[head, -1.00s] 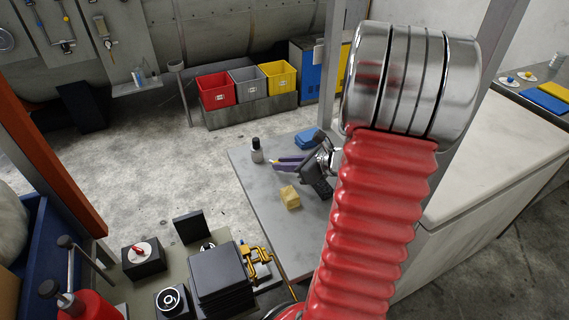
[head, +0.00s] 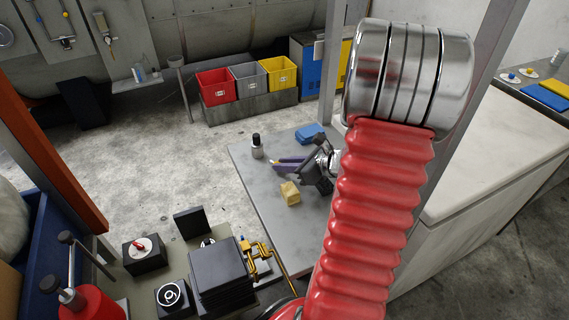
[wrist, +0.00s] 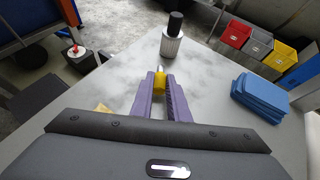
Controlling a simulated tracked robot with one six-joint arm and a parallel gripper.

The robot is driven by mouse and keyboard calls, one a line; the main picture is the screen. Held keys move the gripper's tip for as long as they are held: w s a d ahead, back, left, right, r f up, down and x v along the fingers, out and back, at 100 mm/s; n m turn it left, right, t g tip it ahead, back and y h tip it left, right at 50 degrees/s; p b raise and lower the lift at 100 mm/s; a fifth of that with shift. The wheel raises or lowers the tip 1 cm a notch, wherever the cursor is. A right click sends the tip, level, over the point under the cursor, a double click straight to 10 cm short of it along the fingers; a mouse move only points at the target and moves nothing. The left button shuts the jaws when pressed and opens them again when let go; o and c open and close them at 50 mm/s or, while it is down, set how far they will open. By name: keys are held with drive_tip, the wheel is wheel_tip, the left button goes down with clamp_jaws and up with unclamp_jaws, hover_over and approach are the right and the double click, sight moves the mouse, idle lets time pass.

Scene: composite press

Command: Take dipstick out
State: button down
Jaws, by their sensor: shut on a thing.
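My gripper (head: 279,165) has purple fingers and is low over the grey table at the centre of the head view. In the wrist view its fingers (wrist: 157,96) are shut on a small yellow piece (wrist: 160,82) with a pale tip pointing away from me. I cannot tell whether this piece is the dipstick's handle; no long rod shows clearly. A black-capped bottle (wrist: 172,38) stands on the table beyond the fingertips, apart from them; it also shows in the head view (head: 257,146).
The grey table (head: 262,202) also bears a yellow block (head: 290,193) and blue cloths (head: 309,133). Black machine blocks and a gold pipe (head: 262,250) stand at lower left. Red (head: 216,87), grey and yellow bins stand behind. Open floor lies left of the table.

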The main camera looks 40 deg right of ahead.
drive_tip(key=c, duration=1.6)
unclamp_jaws()
drive_tip(key=shift+s, duration=0.1)
drive_tip(key=v, duration=1.3)
drive_tip(key=shift+s+d+r, duration=0.1)
drive_tip(key=shift+s, duration=0.2)
